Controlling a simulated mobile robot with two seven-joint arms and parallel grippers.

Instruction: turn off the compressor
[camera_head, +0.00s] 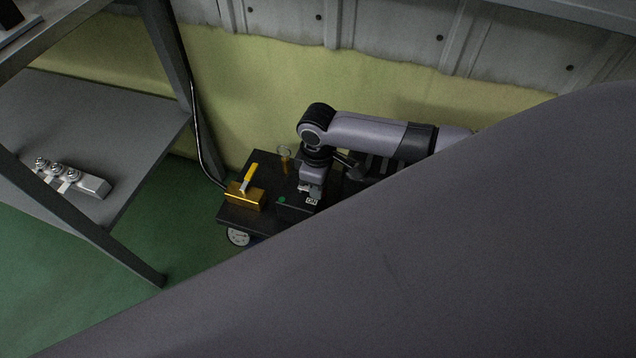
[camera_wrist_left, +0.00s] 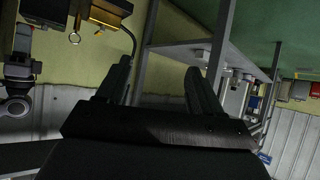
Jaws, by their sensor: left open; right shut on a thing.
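The compressor (camera_head: 232,217) is a low black wheeled unit on the green floor near the yellow-green wall. On its top are a yellow block with a yellow handle (camera_head: 246,185), a small green button (camera_head: 281,199) and a clear amber cylinder (camera_head: 285,158). My right gripper (camera_head: 309,197) points down at the compressor's top, right of the green button. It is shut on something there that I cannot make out. My left gripper (camera_wrist_left: 158,82) is open and empty in the left wrist view. The yellow block also shows there (camera_wrist_left: 110,12), upside down.
A grey metal shelf (camera_head: 90,130) stands left of the compressor and holds a silver part with several round fittings (camera_head: 72,178). A black hose (camera_head: 205,145) runs by the shelf leg. My own large grey arm link hides the lower right of the head view.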

